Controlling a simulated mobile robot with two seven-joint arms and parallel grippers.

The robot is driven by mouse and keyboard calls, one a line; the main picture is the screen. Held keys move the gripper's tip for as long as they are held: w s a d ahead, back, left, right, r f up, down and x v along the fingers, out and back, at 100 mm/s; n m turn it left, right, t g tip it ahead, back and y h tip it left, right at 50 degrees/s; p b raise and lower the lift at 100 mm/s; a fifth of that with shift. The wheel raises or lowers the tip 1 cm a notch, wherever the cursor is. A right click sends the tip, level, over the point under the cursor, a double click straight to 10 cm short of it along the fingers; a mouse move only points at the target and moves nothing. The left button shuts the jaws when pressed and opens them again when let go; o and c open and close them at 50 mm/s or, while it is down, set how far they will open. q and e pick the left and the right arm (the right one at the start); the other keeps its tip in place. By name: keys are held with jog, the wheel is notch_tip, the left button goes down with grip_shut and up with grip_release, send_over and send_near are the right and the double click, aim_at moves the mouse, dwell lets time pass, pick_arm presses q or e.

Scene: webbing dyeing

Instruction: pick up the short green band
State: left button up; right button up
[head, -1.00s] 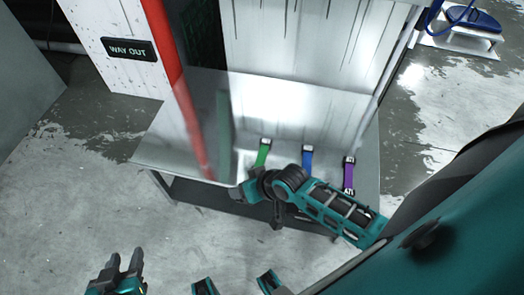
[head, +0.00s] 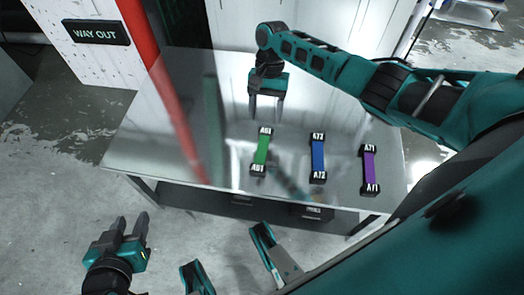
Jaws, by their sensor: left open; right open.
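The short green band (head: 261,153) lies on the metal table near its front edge, with black labelled ends. It is the leftmost of three bands. My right gripper (head: 266,118) is open and empty, pointing down just behind the green band's far end and apart from it in the picture; its height above the table is hard to tell. My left gripper (head: 134,225) is open and empty at the lower left, in front of the table.
A blue band (head: 318,158) and a purple band (head: 370,170) lie to the right on the table (head: 150,130). A "WAY OUT" sign (head: 96,32) is on the white wall. The table's left part is bare.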

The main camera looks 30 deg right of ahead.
jog(key=b, duration=0.1)
send_near(262, 149)
jog(key=shift+x, duration=1.1)
jog(key=shift+s+a+f, duration=0.15)
jog(key=shift+s+f, duration=0.1)
jog(key=shift+f, duration=0.05)
jog(key=b+x, duration=0.3)
jog(key=x, duration=0.1)
jog(key=shift+f, duration=0.45)
jog(key=shift+s, duration=0.1)
pick_arm(q)
jog(key=shift+w+d+f+h, duration=0.4)
jog(key=shift+w+d+f, duration=0.1)
jog(key=shift+d+f, duration=0.25)
pick_arm(e)
grip_shut()
